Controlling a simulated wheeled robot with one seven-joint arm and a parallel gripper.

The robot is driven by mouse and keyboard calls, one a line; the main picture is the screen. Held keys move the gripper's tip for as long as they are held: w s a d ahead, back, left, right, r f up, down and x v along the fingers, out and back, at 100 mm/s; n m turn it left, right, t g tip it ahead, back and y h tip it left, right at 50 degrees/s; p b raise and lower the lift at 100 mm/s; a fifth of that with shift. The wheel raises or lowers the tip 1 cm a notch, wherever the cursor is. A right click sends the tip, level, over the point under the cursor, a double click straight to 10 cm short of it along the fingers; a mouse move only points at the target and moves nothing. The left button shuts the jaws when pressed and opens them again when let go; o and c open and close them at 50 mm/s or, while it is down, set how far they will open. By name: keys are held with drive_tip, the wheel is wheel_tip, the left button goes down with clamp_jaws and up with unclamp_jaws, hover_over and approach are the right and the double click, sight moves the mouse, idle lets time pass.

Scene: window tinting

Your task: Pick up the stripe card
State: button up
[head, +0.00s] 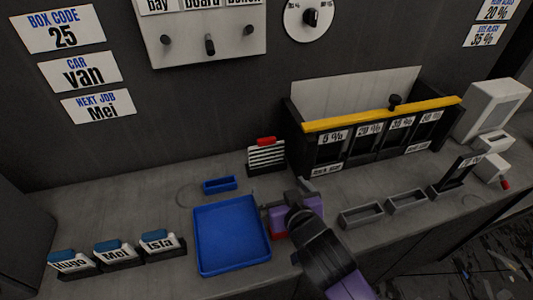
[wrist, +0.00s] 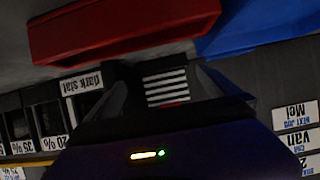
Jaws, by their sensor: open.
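The stripe card (head: 266,156) stands upright in a dark holder at the back of the counter, with black and white stripes and a red top. In the wrist view, which is upside down, the striped face (wrist: 166,86) shows beyond and between my fingers. My gripper (head: 276,200) is open, nearer the front than the card and apart from it. In the wrist view my gripper (wrist: 164,98) has its dark fingers spread, with nothing seen held between them.
A blue tray (head: 232,262) lies left of my gripper. A red box (head: 280,235) is partly hidden beneath my arm. A small blue tray (head: 219,185) lies left of the card. A dark slotted rack (head: 383,126) with a yellow bar stands right. Name-labelled holders (head: 113,255) stand front left.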

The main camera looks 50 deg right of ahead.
sight(267, 159)
drive_tip(key=w+d, duration=0.1)
drive_tip(key=w, duration=0.1)
drive_tip(key=w+d+p, duration=0.1)
drive_tip(key=w+d, duration=0.1)
drive_tip(key=w, duration=0.1)
drive_tip(key=w+d+p, duration=0.1)
drive_tip(key=w+d, duration=0.1)
drive_tip(key=shift+w+d, duration=0.15)
drive_tip(key=shift+w, duration=0.25)
drive_tip(key=x, duration=0.5)
drive_tip(key=shift+w+d+p, duration=0.2)
drive_tip(key=shift+w+p, duration=0.1)
drive_tip(key=shift+w, duration=0.1)
drive_tip(key=c, duration=1.1)
drive_tip(key=shift+r, duration=0.1)
